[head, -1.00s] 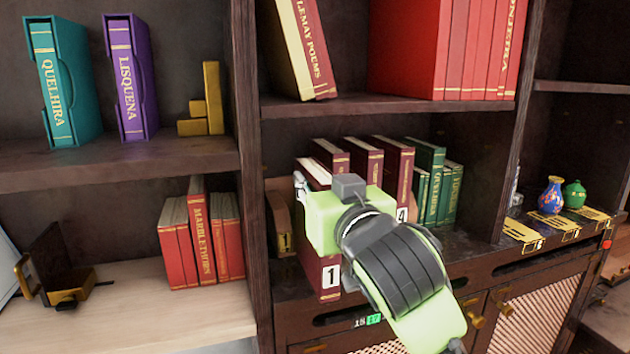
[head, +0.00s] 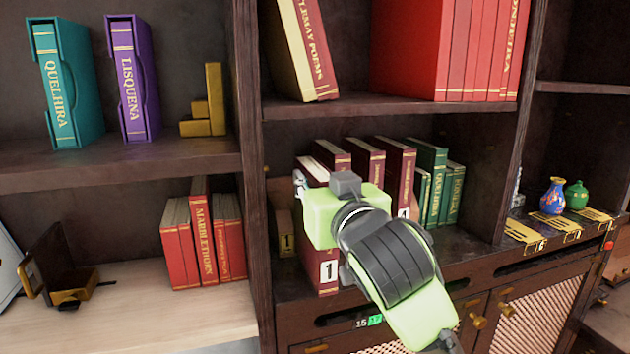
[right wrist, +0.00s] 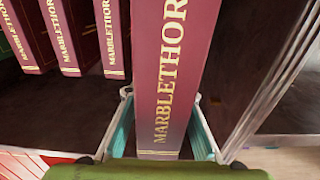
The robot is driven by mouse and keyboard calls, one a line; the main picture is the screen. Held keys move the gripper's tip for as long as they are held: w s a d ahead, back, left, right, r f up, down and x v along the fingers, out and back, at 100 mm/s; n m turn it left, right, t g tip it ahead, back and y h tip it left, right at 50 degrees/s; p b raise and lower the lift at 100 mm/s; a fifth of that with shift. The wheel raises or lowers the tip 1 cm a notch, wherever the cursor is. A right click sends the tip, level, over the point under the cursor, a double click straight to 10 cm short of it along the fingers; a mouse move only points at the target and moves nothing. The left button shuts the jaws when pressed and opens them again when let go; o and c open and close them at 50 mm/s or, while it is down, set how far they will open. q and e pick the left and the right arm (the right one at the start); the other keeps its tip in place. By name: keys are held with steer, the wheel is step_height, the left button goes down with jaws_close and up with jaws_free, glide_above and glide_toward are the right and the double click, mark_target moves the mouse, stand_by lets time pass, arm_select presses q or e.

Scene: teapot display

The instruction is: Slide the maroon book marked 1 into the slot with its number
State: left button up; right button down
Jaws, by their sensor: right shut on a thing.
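The maroon book marked 1 (head: 328,272) stands roughly upright in the lower middle compartment, at its left end. Its white 1 label shows low on the spine. My right gripper (head: 322,212) is shut on this book and hides much of its spine. In the right wrist view the gripper (right wrist: 162,97) has one finger on each side of the book (right wrist: 172,75), whose spine reads MARBLETHOR. A small dark plate with a 1 (head: 287,244) shows just left of the book, deeper in the compartment. My left gripper is not in view.
Several maroon books (head: 366,160) stand to the right, one with a 4 label. Green books (head: 432,160) are beyond them. A dark upright panel (head: 255,200) bounds the compartment on the left. A small counter (head: 367,322) is on the front edge below.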

steer(key=shift+p+x, duration=1.55)
steer(key=shift+x, duration=4.95)
steer(key=c, duration=1.6)
jaws_free()
steer(key=shift+r, duration=0.1)
steer(key=shift+c, duration=0.2)
steer(key=shift+s, duration=0.1)
steer(key=v, duration=1.2)
